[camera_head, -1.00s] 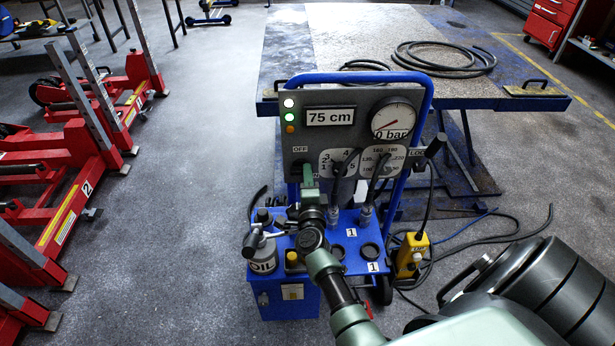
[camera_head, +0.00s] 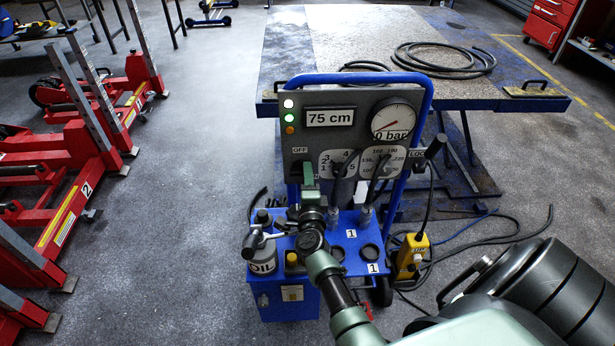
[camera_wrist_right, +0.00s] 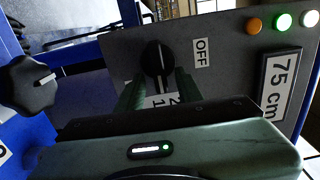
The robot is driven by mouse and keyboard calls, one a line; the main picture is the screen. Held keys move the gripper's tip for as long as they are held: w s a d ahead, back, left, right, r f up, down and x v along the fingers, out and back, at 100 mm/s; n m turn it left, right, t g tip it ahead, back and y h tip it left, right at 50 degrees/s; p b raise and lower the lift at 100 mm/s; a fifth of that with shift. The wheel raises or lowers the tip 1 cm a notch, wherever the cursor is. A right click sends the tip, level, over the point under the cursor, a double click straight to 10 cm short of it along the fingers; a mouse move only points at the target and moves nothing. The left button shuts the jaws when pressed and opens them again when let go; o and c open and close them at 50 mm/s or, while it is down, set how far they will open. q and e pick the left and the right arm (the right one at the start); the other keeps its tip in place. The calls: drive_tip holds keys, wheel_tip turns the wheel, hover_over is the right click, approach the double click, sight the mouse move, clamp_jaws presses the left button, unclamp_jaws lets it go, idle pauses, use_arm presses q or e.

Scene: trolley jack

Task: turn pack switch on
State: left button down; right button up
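The pack switch is a black rotary knob (camera_wrist_right: 157,60) with a white mark, on the grey control panel (camera_wrist_right: 225,75) beside an OFF label (camera_wrist_right: 201,53). My right gripper (camera_wrist_right: 158,90) is open, its two green fingers apart and pointing at the knob, one toward each side of it. I cannot tell whether they touch it. In the head view my right gripper (camera_head: 308,180) is in front of the panel's left part, just below the OFF label (camera_head: 300,150), and hides the knob. My left gripper is not in view.
The panel stands on a blue hydraulic pack (camera_head: 290,308) with a blue tube frame, a display reading 75 cm (camera_head: 330,117) and a pressure gauge (camera_head: 393,120). Another black knob (camera_wrist_right: 29,85) is close by. An oil can (camera_head: 262,255) and hoses crowd the pack. Red jacks (camera_head: 85,190) stand left.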

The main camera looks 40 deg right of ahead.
drive_tip(key=p+v, duration=0.1)
drive_tip(key=v, duration=0.7)
drive_tip(key=shift+f, duration=0.1)
idle(0.4)
